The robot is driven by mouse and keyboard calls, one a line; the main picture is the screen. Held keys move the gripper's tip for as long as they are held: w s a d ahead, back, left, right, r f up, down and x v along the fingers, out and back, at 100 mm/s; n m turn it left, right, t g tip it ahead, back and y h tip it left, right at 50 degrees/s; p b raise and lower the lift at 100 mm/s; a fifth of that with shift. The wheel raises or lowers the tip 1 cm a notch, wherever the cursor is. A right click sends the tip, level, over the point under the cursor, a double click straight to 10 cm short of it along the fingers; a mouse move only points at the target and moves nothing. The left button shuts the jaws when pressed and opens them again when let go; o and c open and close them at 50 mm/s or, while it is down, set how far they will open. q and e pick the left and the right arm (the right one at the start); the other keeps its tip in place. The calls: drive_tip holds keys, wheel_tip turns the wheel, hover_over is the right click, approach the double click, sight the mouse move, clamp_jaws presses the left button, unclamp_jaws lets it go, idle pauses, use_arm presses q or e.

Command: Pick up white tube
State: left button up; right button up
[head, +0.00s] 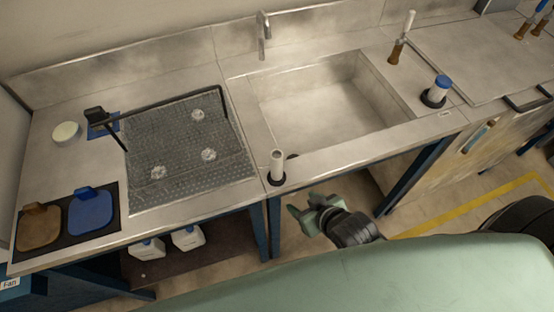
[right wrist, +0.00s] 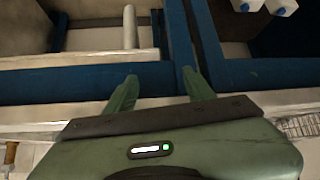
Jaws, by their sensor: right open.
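A white tube (head: 277,163) stands upright in a dark round holder (head: 275,179) at the counter's front edge, by the sink's front left corner. My right gripper (head: 303,209) is open and empty. In the head view it is just in front of the counter edge, below and right of the tube, apart from it. In the right wrist view the open fingers (right wrist: 160,84) point at the blue bench frame; the tube cannot be made out there. My left gripper is out of view.
The sink (head: 320,105) lies behind the tube. A perforated drain mat (head: 185,150) with a black rail is to its left. A blue-capped white container (head: 440,88) stands at right. Blue frame legs (head: 273,225) and white jugs (head: 187,238) are below the counter.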

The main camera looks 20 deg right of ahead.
sight(272, 164)
wheel_tip(272, 164, up, 7)
drive_tip(key=p, duration=0.1)
drive_tip(key=w+a+t, duration=0.1)
drive_tip(key=w+a, duration=0.1)
drive_tip(key=w, duration=0.1)
drive_tip(key=w+a+t+y+p, duration=0.1)
drive_tip(key=w+t, duration=0.1)
drive_tip(key=w, duration=0.1)
drive_tip(key=w+a+t+y+p, duration=0.1)
drive_tip(key=w+a, duration=0.1)
drive_tip(key=w, duration=0.2)
drive_tip(key=shift+a+r+n, duration=0.1)
drive_tip(key=shift+a+n, duration=0.2)
drive_tip(key=shift+n, duration=0.1)
drive_tip(key=shift+w+a+f, duration=0.1)
drive_tip(key=shift+w+f, duration=0.15)
drive_tip(key=shift+w, duration=0.1)
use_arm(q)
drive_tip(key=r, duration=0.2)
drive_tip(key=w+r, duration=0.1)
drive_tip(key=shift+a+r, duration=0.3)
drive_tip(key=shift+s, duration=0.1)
use_arm(e)
clamp_jaws()
